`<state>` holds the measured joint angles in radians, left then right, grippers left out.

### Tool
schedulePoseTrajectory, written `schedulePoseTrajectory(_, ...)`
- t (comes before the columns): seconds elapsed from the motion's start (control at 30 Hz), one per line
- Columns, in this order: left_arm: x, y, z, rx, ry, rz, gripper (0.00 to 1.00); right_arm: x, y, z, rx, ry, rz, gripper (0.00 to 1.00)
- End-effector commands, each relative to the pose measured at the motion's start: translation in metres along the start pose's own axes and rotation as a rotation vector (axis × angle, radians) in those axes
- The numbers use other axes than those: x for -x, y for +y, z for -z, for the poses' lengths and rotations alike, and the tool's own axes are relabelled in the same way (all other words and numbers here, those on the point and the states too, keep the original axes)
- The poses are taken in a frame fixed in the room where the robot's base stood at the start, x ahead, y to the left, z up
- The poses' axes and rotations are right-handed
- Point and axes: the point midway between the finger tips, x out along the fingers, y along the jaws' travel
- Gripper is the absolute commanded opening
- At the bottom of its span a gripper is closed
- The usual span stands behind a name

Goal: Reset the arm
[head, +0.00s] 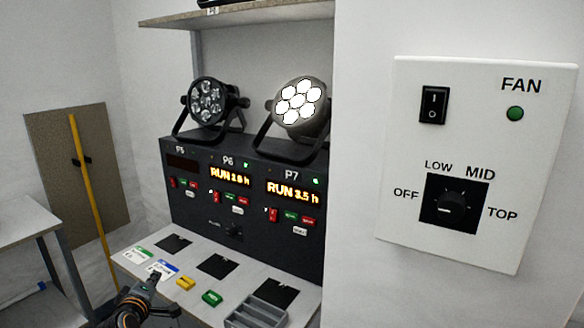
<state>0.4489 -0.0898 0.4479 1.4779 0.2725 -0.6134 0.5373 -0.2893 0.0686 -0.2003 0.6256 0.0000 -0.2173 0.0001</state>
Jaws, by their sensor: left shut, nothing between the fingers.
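My left gripper (152,279) is at the bottom left of the head view, shut and empty. It is over the front left part of the white bench (132,243), close to the blue-striped card (163,268) and left of a yellow block (185,283). It appears apart from the yellow block; whether it touches the bench I cannot tell. My right gripper does not show.
A black panel (180,218) with lit displays stands behind the bench. Two par cans, one dark (207,101) and one lit (300,101), sit on it. A green block (212,298) and grey tray (262,310) lie right. A FAN switch box (400,150) is at right.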

Motion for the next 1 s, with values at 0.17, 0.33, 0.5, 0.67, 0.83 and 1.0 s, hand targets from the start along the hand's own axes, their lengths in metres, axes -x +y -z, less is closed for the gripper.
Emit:
schedulePoseTrajectory(0.17,0.052,-0.051,-0.044,-0.283,-0.141,0.113,0.0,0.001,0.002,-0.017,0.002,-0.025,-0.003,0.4)
schedulePoseTrajectory(0.33,0.14,-0.106,-0.105,-0.63,-0.371,0.235,0.0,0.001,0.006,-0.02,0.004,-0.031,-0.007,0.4)
schedulePoseTrajectory(0.5,0.233,-0.144,-0.153,-0.895,-0.603,0.311,0.0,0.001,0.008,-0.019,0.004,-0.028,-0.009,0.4)
schedulePoseTrajectory(0.67,0.295,-0.16,-0.174,-1.03,-0.75,0.339,0.0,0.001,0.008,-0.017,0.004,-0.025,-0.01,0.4)
schedulePoseTrajectory(0.83,0.346,-0.169,-0.187,-1.123,-0.871,0.353,0.0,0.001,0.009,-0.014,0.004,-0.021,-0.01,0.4)
schedulePoseTrajectory(1.0,0.391,-0.173,-0.196,-1.194,-0.977,0.357,0.0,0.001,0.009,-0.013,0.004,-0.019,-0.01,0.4)
